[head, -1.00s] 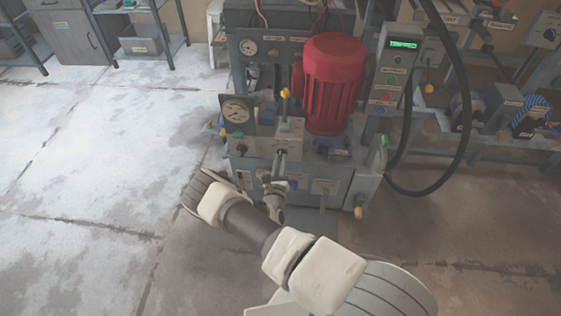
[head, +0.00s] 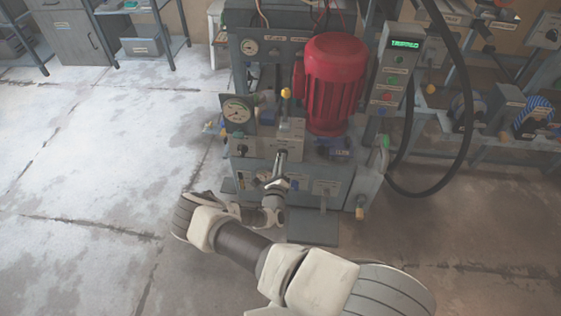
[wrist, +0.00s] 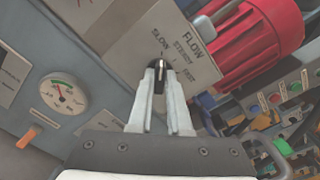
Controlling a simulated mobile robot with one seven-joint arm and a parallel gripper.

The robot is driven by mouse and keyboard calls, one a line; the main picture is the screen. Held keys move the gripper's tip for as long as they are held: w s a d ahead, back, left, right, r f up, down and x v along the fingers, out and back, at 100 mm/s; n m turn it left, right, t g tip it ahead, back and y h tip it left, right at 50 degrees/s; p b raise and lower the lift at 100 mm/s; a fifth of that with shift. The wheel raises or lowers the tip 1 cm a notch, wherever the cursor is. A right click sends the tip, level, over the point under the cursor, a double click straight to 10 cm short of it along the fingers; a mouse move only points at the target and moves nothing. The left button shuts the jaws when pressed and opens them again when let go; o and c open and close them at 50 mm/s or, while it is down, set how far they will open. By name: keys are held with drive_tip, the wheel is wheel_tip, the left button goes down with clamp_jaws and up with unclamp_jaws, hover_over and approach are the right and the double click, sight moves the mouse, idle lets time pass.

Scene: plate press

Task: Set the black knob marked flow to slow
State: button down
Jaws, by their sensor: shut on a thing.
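The black knob (wrist: 159,82) is on a pale plate (wrist: 128,45) marked FLOW, with SLOW, STEADY and FAST printed around it. My gripper (wrist: 160,72) is shut on the knob, one finger on each side. A white line on the knob runs up the picture, roughly toward the SLOW word; its exact mark is hard to tell. In the head view my gripper (head: 281,158) reaches the front of the press, and the knob cannot be made out there.
A dial gauge (wrist: 63,95) and an orange lever (wrist: 28,138) are left of the plate. The red motor (head: 335,80) stands behind it. A control box (head: 393,78) and a black hose (head: 462,150) are at the right. Open floor lies left.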

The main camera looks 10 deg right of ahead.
drive_tip(key=shift+s, duration=0.1)
drive_tip(key=c, duration=0.9)
unclamp_jaws()
drive_tip(key=shift+o, duration=0.2)
drive_tip(key=p+v, duration=0.4)
drive_tip(key=v, duration=1.3)
drive_tip(key=shift+s+p, duration=0.15)
drive_tip(key=shift+p, duration=0.25)
